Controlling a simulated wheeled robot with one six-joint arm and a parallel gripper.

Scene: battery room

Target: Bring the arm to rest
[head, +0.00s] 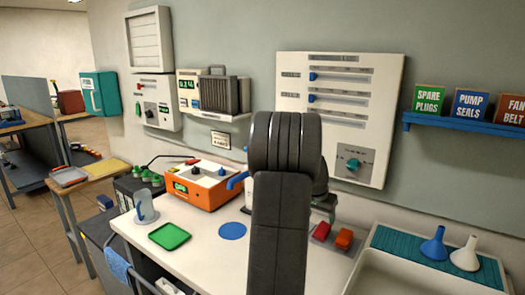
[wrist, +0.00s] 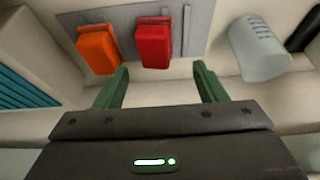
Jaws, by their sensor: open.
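My gripper (wrist: 161,70) shows in the wrist view with its two green fingers spread wide apart. Nothing is between them. Beyond the fingertips are a red block (wrist: 153,46) and an orange block (wrist: 97,48) on a grey plate; the fingers look apart from both. In the head view my dark arm rises in the middle of the picture and hides most of the gripper. The red block (head: 321,231) and orange block (head: 343,238) show just right of the arm on the white bench (head: 195,258).
A pale rounded object (wrist: 258,47) lies right of the fingers in the wrist view. On the bench stand an orange device (head: 203,188), a green tray (head: 170,236) and a blue disc (head: 232,231). A sink with two funnels (head: 434,245) is at right. A wall panel (head: 340,120) stands behind.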

